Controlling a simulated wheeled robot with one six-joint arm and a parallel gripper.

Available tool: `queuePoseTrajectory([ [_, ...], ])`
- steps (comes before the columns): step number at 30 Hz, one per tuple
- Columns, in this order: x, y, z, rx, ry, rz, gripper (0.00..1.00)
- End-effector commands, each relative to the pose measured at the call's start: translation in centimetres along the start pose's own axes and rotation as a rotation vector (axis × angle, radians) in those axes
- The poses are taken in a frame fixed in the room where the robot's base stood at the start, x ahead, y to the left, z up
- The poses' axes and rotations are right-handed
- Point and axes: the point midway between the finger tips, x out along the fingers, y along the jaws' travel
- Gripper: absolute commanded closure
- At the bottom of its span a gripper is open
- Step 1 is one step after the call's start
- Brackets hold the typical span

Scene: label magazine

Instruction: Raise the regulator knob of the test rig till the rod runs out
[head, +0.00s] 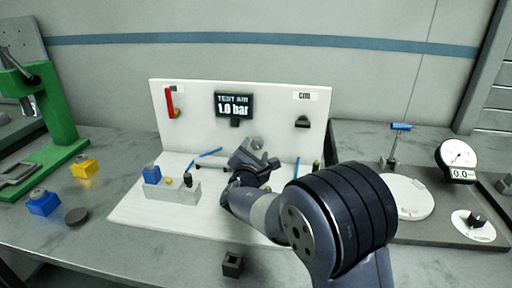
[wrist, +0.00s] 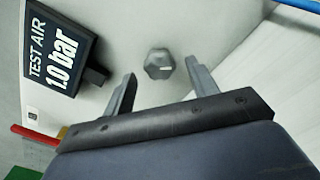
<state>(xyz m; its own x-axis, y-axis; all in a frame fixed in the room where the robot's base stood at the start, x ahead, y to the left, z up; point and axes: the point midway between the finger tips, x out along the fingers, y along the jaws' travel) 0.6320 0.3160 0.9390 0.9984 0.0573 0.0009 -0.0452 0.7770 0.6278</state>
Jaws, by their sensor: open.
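The test rig is a white board (head: 190,110) with a white base plate (head: 140,210). Its dark display (head: 234,105) reads "TEST AIR 1.0 bar"; it also shows in the wrist view (wrist: 52,55). The grey faceted regulator knob (wrist: 159,64) sits on the board below and right of the display. In the head view the knob (head: 257,143) shows just above my gripper (head: 262,160). My gripper is open and empty. In the wrist view its two fingers (wrist: 160,85) point at the board, with the knob ahead between them, apart from both. The rod cannot be made out; my arm hides part of the base.
A red lever (head: 169,101) is at the board's upper left. A green press (head: 50,125) is far left, beside yellow (head: 84,168) and blue (head: 44,204) pieces. A dial gauge (head: 457,158) stands right.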

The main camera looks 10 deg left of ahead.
Motion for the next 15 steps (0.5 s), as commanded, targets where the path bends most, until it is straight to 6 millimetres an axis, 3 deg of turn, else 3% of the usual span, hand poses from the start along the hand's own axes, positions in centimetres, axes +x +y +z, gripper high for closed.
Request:
queuePoseTrajectory([
  [6,2.0,0.0,0.0,0.001,0.0,0.0,0.45],
  [15,2.3,0.0,0.0,0.0,0.001,0.0,0.45],
])
